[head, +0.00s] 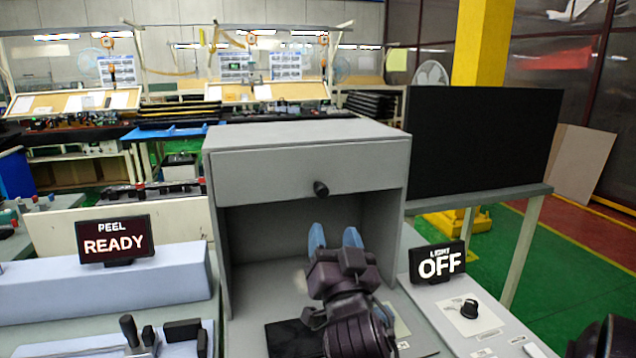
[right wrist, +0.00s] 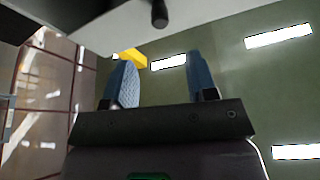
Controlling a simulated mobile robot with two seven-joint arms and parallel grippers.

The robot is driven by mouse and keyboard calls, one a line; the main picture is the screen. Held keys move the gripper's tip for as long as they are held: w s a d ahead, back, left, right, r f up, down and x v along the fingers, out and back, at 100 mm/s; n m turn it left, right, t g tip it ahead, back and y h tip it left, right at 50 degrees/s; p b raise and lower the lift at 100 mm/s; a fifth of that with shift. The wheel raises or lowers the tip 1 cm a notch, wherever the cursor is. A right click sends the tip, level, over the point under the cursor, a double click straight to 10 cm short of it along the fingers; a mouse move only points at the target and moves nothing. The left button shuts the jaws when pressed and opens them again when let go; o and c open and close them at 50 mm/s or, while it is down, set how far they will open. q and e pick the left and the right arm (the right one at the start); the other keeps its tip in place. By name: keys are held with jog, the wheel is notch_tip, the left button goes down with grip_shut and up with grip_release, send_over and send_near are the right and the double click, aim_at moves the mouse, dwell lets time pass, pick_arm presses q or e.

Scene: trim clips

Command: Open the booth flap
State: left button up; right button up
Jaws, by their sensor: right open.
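The booth (head: 217,235) is a grey box with an open front. Its flap (head: 262,178) is a grey panel across the upper front, with a dark round knob (head: 321,188) near its lower edge. The space below the flap is open. My right gripper (head: 335,238) is in front of that space, below the knob, with its two blue fingers apart and empty. In the right wrist view, the knob (right wrist: 160,14) and the pale flap (right wrist: 205,18) are beyond the fingertips, apart from them. My left gripper is not in view.
A "PEEL READY" sign (head: 114,240) stands left of the booth, above a black-handled fixture (head: 130,330). A "LIGHT OFF" sign (head: 437,262) and a black dial (head: 469,308) are to the right. A black panel (head: 480,140) stands behind right.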

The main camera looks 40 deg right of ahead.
aim_at(323, 194)
jog(key=p+x, duration=0.1)
jog(key=x, duration=0.4)
jog(key=shift+r+p, duration=0.2)
jog(key=shift+p, duration=0.1)
jog(key=p+x, duration=0.1)
jog(key=x, duration=0.3)
jog(key=shift+w+d, duration=0.15)
jog(key=shift+w, duration=0.2)
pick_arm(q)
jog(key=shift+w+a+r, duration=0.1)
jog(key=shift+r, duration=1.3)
pick_arm(e)
jog(key=shift+w+d+r, duration=0.15)
jog(key=shift+w+d, duration=0.25)
jog(key=shift+w, duration=0.15)
jog(key=c, duration=0.9)
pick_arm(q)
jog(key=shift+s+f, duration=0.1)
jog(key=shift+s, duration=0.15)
pick_arm(e)
grip_shut()
